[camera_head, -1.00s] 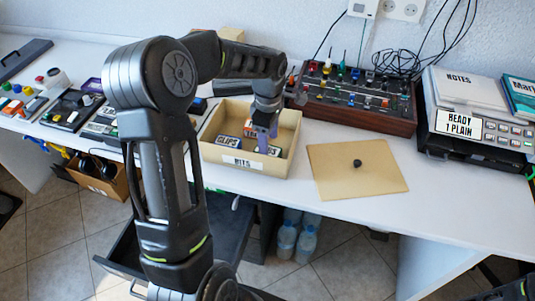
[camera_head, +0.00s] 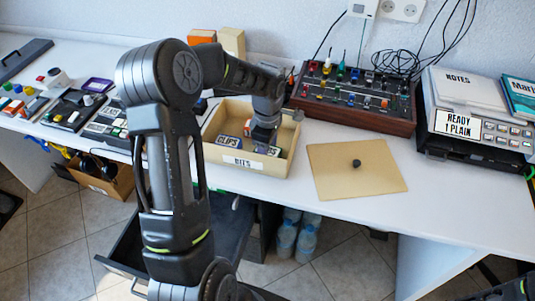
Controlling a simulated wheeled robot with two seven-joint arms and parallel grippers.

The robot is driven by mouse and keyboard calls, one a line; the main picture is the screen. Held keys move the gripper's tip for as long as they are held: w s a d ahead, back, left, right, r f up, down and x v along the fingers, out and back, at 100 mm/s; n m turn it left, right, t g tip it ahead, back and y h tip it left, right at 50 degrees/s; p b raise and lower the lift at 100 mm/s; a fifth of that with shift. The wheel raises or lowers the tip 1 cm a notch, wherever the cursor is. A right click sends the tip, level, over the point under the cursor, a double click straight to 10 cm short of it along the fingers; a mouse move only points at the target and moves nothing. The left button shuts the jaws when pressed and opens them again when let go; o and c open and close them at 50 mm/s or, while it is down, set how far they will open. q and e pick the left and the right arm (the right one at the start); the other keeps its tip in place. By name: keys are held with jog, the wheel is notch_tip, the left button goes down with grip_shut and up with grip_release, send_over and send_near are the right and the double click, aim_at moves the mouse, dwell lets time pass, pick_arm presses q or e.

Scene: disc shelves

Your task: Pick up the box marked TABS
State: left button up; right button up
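An open cream box labelled BITS (camera_head: 243,162) stands on the white bench. Inside it lies a small blue and white box marked CLIPS (camera_head: 228,141). Another small box with a white label (camera_head: 273,151) lies to its right; my gripper hides part of it and I cannot read its marking. My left gripper (camera_head: 262,143) reaches down into the cream box, between and over these small boxes. Its fingertips are dark and partly hidden, so whether they are open or touch a box cannot be told.
A cream lid with a black knob (camera_head: 357,163) lies right of the open box. Behind stands a control panel with coloured knobs (camera_head: 355,95). A grey device labelled READY 1 PLAIN (camera_head: 457,124) is at right. Bare bench (camera_head: 450,205) lies in front of it.

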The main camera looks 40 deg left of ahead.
pick_arm(q)
jog(key=shift+c, duration=0.2)
jog(key=c, duration=1.1)
notch_tip(320, 180, up, 10)
jog(key=shift+r, duration=0.1)
dwell(0.5)
